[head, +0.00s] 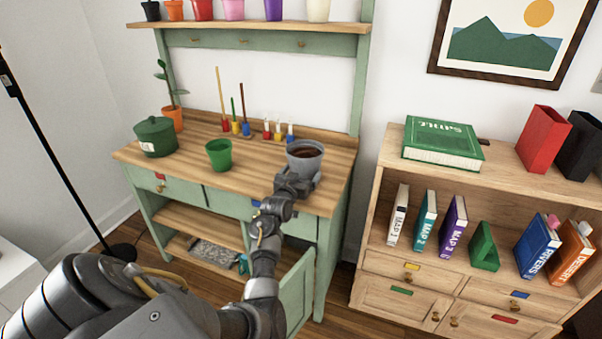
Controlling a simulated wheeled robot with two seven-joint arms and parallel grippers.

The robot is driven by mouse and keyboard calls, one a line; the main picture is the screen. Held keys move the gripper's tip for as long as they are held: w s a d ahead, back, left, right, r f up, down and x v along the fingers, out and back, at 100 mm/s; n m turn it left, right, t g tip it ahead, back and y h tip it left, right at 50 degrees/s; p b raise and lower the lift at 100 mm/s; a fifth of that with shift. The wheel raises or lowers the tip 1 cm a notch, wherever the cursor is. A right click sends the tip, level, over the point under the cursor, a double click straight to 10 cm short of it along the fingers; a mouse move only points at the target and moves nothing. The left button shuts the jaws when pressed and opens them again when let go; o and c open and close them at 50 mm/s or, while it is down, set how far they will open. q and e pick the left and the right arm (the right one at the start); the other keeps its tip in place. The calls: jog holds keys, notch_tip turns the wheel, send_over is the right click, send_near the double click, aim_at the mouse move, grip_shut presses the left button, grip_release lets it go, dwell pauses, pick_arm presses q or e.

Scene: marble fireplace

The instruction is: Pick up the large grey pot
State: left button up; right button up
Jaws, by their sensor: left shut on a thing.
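The large grey pot (305,157) is upright at the right end of the green potting bench's wooden top (250,183). Dark brown contents show inside its rim. My left gripper (299,178) is shut on the grey pot from the near side, low on its wall. The fingers are partly hidden by the wrist, and I cannot tell whether the pot touches the bench top. My right gripper is not in view.
A green pot (219,155), a lidded dark green container (156,137) and small coloured tools (246,128) stand on the bench. A shelf of pots (240,26) is above. A bookcase (385,190) stands right. A cabinet door (298,290) hangs open below.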

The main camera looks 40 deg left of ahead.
aim_at(299, 167)
pick_arm(q)
jog(key=shift+r, duration=0.55)
jog(key=r, duration=0.3)
jog(key=shift+s+d, duration=0.15)
jog(key=shift+d, duration=0.1)
jog(key=s+d+r, duration=0.6)
jog(key=d+r, duration=0.3)
jog(key=d, duration=0.3)
jog(key=s+d+f+m+h, duration=0.2)
jog(key=s+d+h, duration=0.1)
jog(key=s+d, duration=0.4)
jog(key=s+d+f+m+t+h, duration=0.1)
jog(key=s+d, duration=0.5)
jog(key=d, duration=0.6)
jog(key=shift+s+d+f+m+h+p, duration=0.15)
jog(key=shift+s+f+m+h+p, duration=0.25)
jog(key=shift+f+h, duration=0.45)
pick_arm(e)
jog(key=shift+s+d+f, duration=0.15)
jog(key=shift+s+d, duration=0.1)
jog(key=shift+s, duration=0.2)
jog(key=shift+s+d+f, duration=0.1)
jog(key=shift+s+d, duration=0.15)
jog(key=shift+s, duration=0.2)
